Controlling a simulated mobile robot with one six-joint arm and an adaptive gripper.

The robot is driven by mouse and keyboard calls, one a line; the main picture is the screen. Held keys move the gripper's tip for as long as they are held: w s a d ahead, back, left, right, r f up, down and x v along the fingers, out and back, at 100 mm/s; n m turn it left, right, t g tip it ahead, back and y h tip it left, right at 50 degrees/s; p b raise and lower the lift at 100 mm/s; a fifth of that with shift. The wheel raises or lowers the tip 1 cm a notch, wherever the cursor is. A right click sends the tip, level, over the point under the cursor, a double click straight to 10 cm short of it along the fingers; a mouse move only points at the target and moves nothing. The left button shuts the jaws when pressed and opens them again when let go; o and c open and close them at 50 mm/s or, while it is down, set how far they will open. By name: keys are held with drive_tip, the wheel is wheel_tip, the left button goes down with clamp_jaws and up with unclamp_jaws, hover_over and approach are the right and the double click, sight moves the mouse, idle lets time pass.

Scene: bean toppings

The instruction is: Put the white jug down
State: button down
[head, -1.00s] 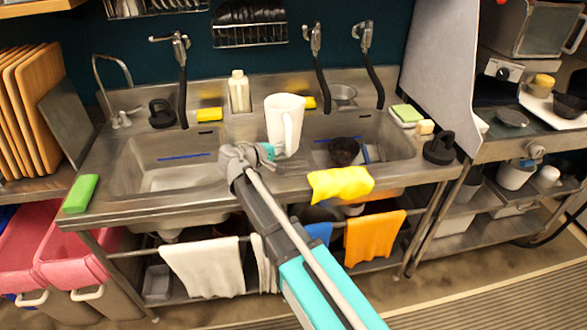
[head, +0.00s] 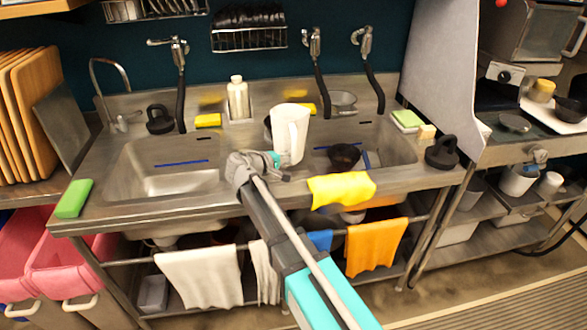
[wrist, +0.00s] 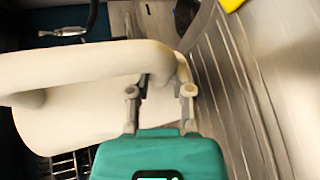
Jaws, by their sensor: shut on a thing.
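The white jug (head: 288,138) is upright at the middle of the double sink, in front of the back ledge. In the head view its base is close to the steel divider between the two basins; I cannot tell whether it touches. My gripper (head: 277,160) is at the jug's lower front side. In the wrist view the jug (wrist: 80,125) and its thick handle fill the left half, and my gripper (wrist: 160,92) is shut on the handle. The ribbed steel surface (wrist: 240,110) shows to the right, close by.
A left basin (head: 170,182) is empty. The right basin holds a dark bowl (head: 344,155). A yellow cloth (head: 342,188) hangs over the front edge right of my arm.

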drive_tip(key=shift+w+d+f+b, duration=0.15)
drive_tip(key=shift+w+f+b, duration=0.2)
drive_tip(key=shift+f+b, duration=1.55)
drive_tip(key=shift+f, duration=0.05)
drive_tip(key=c, duration=0.5)
unclamp_jaws()
drive_tip(key=shift+f, duration=0.1)
drive_tip(key=shift+s+a+r, duration=0.35)
drive_tip(key=shift+s, duration=0.1)
drive_tip(key=p+v, duration=0.3)
drive_tip(key=v, duration=0.6)
drive_tip(key=shift+s+a+r, duration=0.1)
drive_tip(key=shift+a, duration=0.05)
drive_tip(key=shift+s+a+r, duration=0.1)
drive_tip(key=shift+s+a, duration=0.4)
